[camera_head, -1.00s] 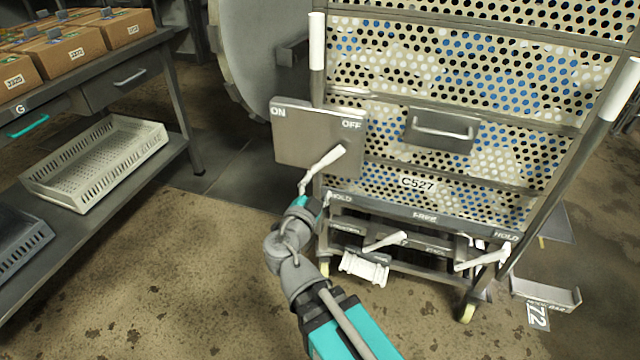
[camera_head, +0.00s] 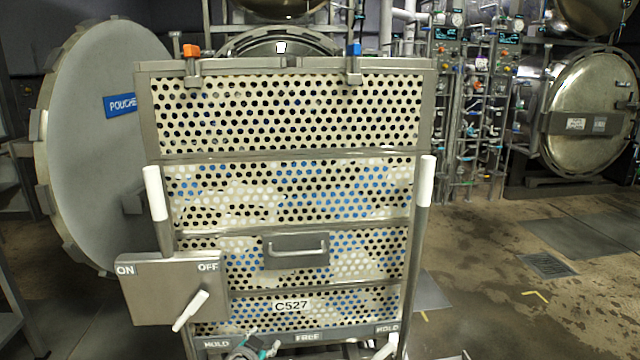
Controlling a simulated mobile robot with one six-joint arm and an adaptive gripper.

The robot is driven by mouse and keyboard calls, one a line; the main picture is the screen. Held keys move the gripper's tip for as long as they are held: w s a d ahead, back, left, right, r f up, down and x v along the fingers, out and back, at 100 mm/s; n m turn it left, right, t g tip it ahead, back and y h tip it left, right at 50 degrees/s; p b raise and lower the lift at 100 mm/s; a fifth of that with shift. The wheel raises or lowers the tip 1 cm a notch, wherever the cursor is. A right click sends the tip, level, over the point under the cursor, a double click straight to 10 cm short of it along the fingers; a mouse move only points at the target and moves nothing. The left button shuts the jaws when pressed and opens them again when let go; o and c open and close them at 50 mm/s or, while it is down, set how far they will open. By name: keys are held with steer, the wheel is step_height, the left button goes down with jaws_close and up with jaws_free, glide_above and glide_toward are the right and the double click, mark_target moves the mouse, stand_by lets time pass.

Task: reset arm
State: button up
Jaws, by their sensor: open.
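Only a small teal-and-grey part of my arm (camera_head: 254,348) shows at the bottom edge of the head view, in front of the lower edge of the rack cart. The perforated rack cart (camera_head: 291,156) labelled C527 stands upright straight ahead. An ON/OFF switch box (camera_head: 160,285) is at its lower left, with a white-tipped lever (camera_head: 190,311) slanting up to the right, its upper end below the OFF label. My arm part shows to the right of this box, and no contact is visible.
A large open round door (camera_head: 95,150) marked POUCHE stands left behind the cart. A closed retort (camera_head: 590,115) and pipe panels (camera_head: 470,100) are at the back right. A drawer-like handle (camera_head: 296,249) is on the cart front. Floor at the right is mostly clear.

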steer(key=s+d+f+n+g+y, duration=0.15)
steer(key=d+f+g, duration=0.3)
steer(key=d, duration=0.55)
steer(key=s+d+f+n+g+y, duration=0.1)
steer(key=d+f+n+g, duration=0.3)
steer(key=d, duration=0.6)
steer(key=s+d+f+n+g+y, duration=0.15)
steer(key=d+f+g, duration=0.3)
steer(key=d, duration=0.55)
step_height(320, 180, up, 34)
steer(key=p, duration=3.3)
steer(key=shift+w+g+p, duration=0.2)
steer(key=shift+g+p, duration=0.15)
steer(key=shift+g, duration=0.05)
steer(key=shift+o, duration=0.2)
